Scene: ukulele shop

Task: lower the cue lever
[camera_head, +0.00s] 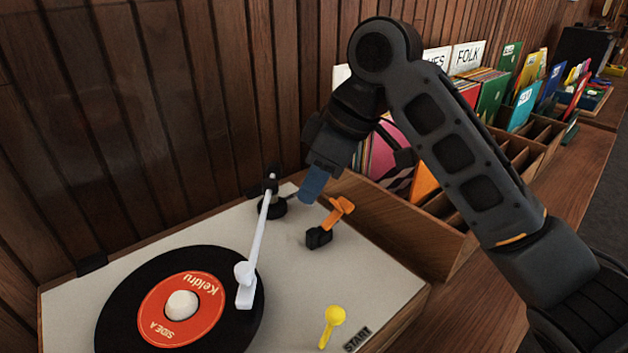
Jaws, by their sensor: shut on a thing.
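The turntable (215,235) has a pale grey top in a wooden case. A black record (120,320) with a red label lies on it. The white tonearm (262,225) has its head over the record's right edge; I cannot tell if it touches. A short dark lever, which I take as the cue lever (290,198), sticks out from the black tonearm base (272,208). My gripper (307,198), with blue fingertips, is shut at that lever's end, which is hidden behind the fingertips.
An orange lever on a black mount (318,238) stands just right of my gripper. A yellow lever (333,318) stands by the START label. Wooden record bins (440,240) are close on the right. A wood-panelled wall (150,120) rises behind.

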